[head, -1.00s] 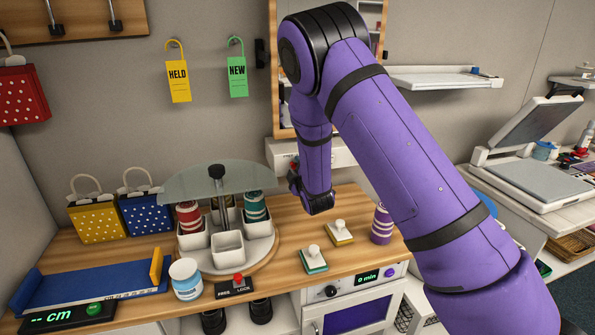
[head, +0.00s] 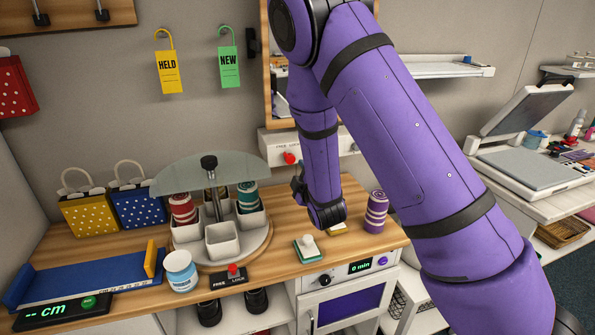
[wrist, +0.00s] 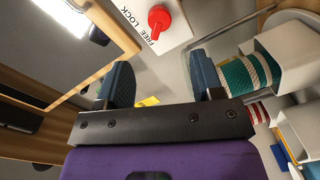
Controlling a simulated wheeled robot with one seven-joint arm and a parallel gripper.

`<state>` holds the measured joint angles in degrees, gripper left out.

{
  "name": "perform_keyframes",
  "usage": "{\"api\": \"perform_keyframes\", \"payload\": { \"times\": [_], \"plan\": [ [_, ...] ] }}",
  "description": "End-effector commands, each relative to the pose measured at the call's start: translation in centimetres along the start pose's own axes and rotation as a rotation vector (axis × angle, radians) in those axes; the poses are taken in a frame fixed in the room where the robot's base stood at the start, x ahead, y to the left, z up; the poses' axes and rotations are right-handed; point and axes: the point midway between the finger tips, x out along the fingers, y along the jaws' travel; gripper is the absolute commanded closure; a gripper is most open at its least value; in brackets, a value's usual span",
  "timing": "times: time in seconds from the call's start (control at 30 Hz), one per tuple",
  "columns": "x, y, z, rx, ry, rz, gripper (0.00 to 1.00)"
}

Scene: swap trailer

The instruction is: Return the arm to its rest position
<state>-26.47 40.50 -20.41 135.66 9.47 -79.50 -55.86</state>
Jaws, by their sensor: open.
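My purple arm crosses the head view from the lower right and bends down at the top. My gripper (head: 326,218) hangs above the wooden counter (head: 285,228), to the right of the turntable with white cups. In the wrist view, my gripper (wrist: 165,82) has its two dark fingers apart, with nothing held between them. The fingertips are partly hidden by the wrist in the head view. A red knob on a FREE/LOCK plate (wrist: 158,18) shows beyond the fingers in the wrist view.
The turntable (head: 258,250) holds white cups with red and teal rolls under a glass shade. A green-based stamp (head: 308,250) and a purple striped roll (head: 376,212) stand close to my gripper. A wood-framed mirror and a shelf (head: 440,68) are behind my arm.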

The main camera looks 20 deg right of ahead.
Motion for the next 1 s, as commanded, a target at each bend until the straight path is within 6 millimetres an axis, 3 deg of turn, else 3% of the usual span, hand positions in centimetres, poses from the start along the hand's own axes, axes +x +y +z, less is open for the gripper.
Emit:
{"api": "perform_keyframes", "payload": {
  "times": [0.6, 0.83, 1.0],
  "plan": [
    [-0.4, 0.4, 0.0, 0.020, -0.010, -0.009, 0.39],
    [-0.8, 4.1, -0.3, 0.196, -0.092, -0.094, 0.39],
    [-2.4, 7.4, -0.6, 0.364, -0.172, -0.186, 0.39]
  ]
}}
